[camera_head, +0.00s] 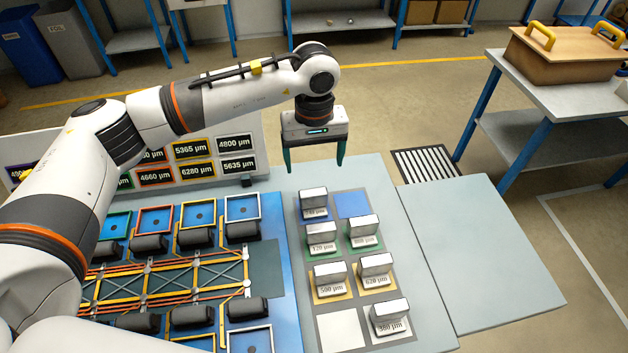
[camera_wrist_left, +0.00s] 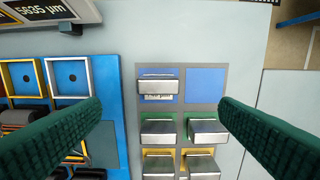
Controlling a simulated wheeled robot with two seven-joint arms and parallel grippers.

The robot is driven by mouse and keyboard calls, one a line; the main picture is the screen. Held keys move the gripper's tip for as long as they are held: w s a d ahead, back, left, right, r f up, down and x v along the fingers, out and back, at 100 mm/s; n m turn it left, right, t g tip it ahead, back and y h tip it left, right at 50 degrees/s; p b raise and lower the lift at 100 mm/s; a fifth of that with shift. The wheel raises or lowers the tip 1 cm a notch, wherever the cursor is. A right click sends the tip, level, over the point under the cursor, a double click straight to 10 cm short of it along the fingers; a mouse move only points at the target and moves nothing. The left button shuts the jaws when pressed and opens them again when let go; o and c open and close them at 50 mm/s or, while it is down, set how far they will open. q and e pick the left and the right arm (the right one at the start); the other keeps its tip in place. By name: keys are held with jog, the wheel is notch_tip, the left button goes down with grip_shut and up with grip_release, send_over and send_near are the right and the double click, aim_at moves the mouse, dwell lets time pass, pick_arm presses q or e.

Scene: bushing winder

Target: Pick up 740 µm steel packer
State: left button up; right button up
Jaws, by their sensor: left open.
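A steel packer (camera_head: 313,197) stands in the left blue slot at the far end of the packer board (camera_head: 299,254); its label is partly hidden and hard to read, but seems to be 740 µm. It also shows in the left wrist view (camera_wrist_left: 158,86), on its blue square. My left gripper (camera_head: 315,168) is open and empty, pointing down above and behind this packer. In the left wrist view, the green fingers (camera_wrist_left: 160,106) are spread wide, with the packer between them in the picture and apart from both. My right gripper is not in view.
The blue slot (camera_head: 352,204) beside it is empty. Several similar packers stand close in front on green and yellow squares, and one on a white square (camera_head: 389,316). A blue winding fixture (camera_head: 289,309) lies to the left. The table on the right (camera_head: 480,250) is bare.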

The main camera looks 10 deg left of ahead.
aim_at(313, 193)
pick_arm(q)
jog(key=shift+s+f+p, duration=0.2)
jog(key=shift+f+p, duration=0.4)
jog(key=shift+f, duration=0.6)
notch_tip(313, 193, down, 4)
jog(key=shift+s+r+p, duration=0.1)
jog(key=shift+r+p, duration=0.15)
jog(key=shift+p, duration=0.3)
jog(key=shift+f, duration=0.3)
notch_tip(313, 193, down, 4)
jog(key=p, duration=0.2)
jog(key=shift+f+p, duration=0.1)
jog(key=shift+p, duration=0.3)
jog(key=shift+f, duration=0.45)
jog(key=c, duration=1.2)
jog(key=shift+c, duration=0.2)
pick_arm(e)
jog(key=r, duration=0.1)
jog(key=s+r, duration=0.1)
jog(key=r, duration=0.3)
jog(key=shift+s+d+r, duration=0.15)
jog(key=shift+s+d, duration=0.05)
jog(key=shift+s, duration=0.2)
pick_arm(q)
jog(key=shift+r, duration=0.15)
